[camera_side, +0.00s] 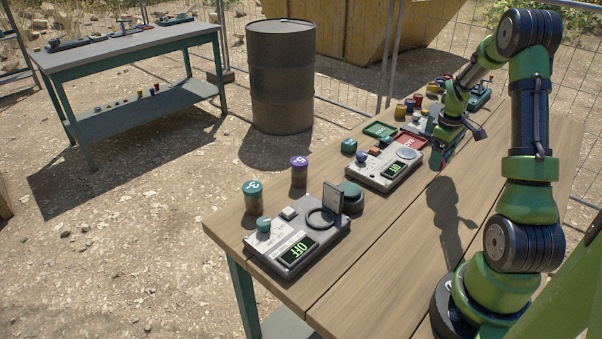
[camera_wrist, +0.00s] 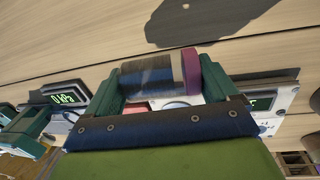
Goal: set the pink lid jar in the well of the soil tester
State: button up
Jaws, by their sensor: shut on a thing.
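My gripper (camera_wrist: 165,85) is shut on the pink lid jar, between its two green fingers. The jar's dark, glassy body (camera_wrist: 146,76) lies across the wrist view, with the magenta-pink lid (camera_wrist: 191,71) at its right end. In the side view, my gripper (camera_side: 440,158) hangs over the table right of the middle device; the jar cannot be made out there. A pale grey device (camera_side: 262,246) with a dark ring, an upright flap and a display reading OFF stands at the near end. I cannot tell for sure whether it is the soil tester.
A teal-lidded jar (camera_side: 253,197) and a purple-lidded jar (camera_side: 299,172) stand behind the near device. A second device (camera_side: 372,174) with a round plate sits mid-table, beside green (camera_side: 380,130) and red (camera_side: 411,142) trays. The table's front planks are mostly clear.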

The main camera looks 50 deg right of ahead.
jog(key=shift+d+f, duration=0.1)
jog(key=shift+f, duration=1.65)
jog(key=shift+f, duration=0.1)
